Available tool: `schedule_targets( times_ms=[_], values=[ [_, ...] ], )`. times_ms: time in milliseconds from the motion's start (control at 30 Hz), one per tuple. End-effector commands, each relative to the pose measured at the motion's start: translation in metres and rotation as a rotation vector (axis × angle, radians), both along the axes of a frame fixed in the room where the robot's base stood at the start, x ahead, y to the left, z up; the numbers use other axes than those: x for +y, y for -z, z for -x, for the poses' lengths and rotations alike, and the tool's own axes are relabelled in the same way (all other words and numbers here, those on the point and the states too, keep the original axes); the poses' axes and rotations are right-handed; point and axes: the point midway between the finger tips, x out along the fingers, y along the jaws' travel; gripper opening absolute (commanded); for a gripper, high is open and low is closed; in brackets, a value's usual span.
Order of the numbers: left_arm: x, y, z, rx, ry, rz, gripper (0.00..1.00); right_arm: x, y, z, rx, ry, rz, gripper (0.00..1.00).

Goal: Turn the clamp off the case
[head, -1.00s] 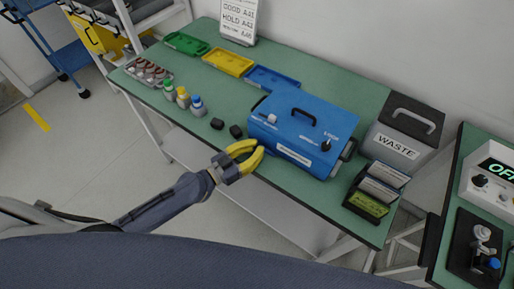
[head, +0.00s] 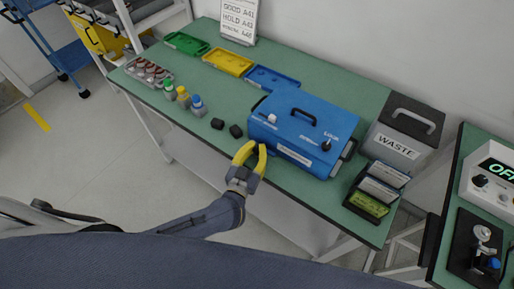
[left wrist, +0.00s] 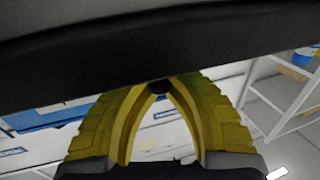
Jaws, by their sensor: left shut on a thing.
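The blue case (head: 300,135) stands on the green bench in the head view, with a black handle on its lid and a label on its front. My left gripper (head: 255,147), with yellow fingers, is at the lower left front edge of the case. In the left wrist view its fingers (left wrist: 158,88) close together around a small dark round part (left wrist: 159,86), seemingly the clamp. The clamp is hidden by the fingers in the head view. A dark edge covers the top of the wrist view. My right gripper is not in view.
Two small black blocks (head: 236,131) lie left of the case. Bottles (head: 183,96) and green, yellow and blue trays (head: 228,62) are farther left and back. The waste bin (head: 400,140) and a card holder (head: 368,204) stand close on the right.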

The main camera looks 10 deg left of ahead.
Motion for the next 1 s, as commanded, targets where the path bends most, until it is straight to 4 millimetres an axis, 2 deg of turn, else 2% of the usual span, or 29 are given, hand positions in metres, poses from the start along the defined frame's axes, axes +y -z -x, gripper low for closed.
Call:
schedule_targets(
  times_ms=[500,1000],
  values=[
    [-0.0015,-0.0016,-0.0003,-0.001,-0.424,0.004,0.00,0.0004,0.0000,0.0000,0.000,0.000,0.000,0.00],
    [-0.0005,-0.0017,-0.0004,-0.003,-0.650,0.000,0.00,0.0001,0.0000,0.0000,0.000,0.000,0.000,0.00]
  ],
)
